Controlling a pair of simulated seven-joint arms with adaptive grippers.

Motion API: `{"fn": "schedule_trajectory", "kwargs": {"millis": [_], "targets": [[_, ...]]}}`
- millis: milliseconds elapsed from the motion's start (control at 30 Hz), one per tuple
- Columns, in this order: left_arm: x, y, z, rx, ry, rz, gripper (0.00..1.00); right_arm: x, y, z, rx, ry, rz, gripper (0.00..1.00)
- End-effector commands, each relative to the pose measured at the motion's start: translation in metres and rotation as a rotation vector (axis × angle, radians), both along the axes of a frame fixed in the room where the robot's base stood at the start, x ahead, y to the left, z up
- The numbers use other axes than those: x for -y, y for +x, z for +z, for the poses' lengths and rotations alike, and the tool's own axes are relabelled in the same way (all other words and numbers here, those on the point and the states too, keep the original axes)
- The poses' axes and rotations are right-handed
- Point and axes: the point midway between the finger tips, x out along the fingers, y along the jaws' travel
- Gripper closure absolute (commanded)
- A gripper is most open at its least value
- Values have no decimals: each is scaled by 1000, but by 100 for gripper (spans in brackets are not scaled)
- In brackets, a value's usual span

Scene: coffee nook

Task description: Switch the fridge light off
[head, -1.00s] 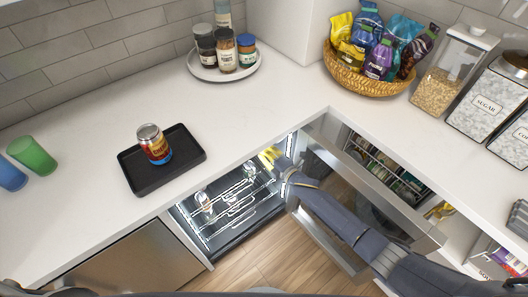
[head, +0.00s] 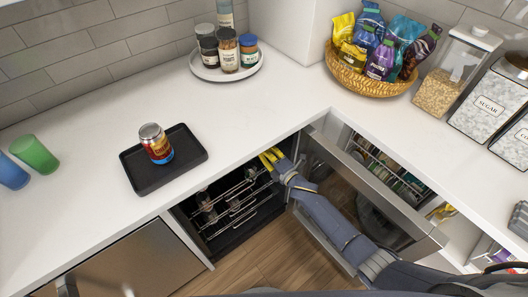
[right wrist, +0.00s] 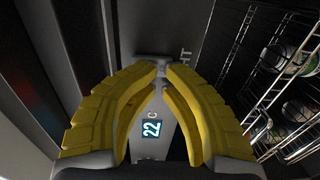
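The small fridge (head: 232,208) under the counter stands open, and its inside is dark in the head view. Bottles on its wire racks show only dimly. My right gripper (head: 268,157) is at the fridge's upper right inner side, its yellow fingers pointing inward. In the right wrist view its fingertips (right wrist: 162,72) come together with nothing held between them. The light switch is mostly hidden behind the fingertips; I cannot tell contact. My left gripper is out of view.
The counter edge runs just above the gripper. A black tray (head: 190,168) with a can (head: 155,144) is on the counter. Wire racks (right wrist: 285,80) are close at the gripper's right in the wrist view.

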Motion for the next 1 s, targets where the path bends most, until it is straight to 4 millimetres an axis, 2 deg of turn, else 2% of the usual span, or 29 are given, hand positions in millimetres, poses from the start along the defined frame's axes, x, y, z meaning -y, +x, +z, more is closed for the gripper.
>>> {"fn": "schedule_trajectory", "kwargs": {"millis": [167,333,700,1000], "targets": [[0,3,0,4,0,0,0,5,-13,-3,-3,-2,5,100],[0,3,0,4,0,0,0,17,-37,-5,0,-1,14,100],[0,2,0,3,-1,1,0,55,-90,-11,-2,1,14,100],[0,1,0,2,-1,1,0,70,-111,-13,1,0,14,100]]}}
